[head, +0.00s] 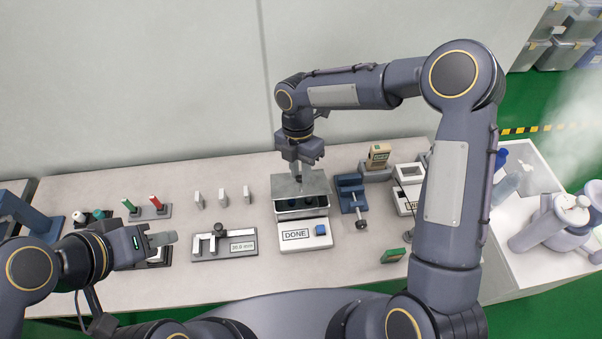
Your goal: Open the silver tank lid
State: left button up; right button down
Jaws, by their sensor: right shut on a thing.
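The silver tank (328,211) stands near the middle of the table, on a pale base marked DONE. Its silver lid (287,188) appears raised and tilted back, and the dark opening shows in front below it. My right gripper (299,176) reaches down from above and is shut on the lid; the exact contact is small and partly hidden. My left gripper (172,239) is low at the left over the table, apart from the tank, and its finger gap is not clear.
A blue vise (351,190) stands close on the right. Red and green screwdrivers (156,203) stand further left. A green-and-tan tester (378,156) sits behind right.

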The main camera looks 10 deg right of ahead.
jog(key=shift+w+r, duration=0.25)
jog(key=shift+w, duration=0.35)
jog(key=shift+w+r, duration=0.2)
jog(key=shift+w, duration=0.4)
jog(key=c, duration=1.6)
grip_release()
jog(key=shift+f, duration=0.1)
jog(key=o, duration=0.3)
jog(key=shift+w+a+f, duration=0.1)
jog(key=shift+w, duration=0.15)
jog(key=shift+o, duration=0.2)
jog(key=shift+s+r, duration=0.2)
jog(key=v, duration=0.7)
jog(key=shift+r+b, duration=0.3)
jog(key=shift+b, duration=0.05)
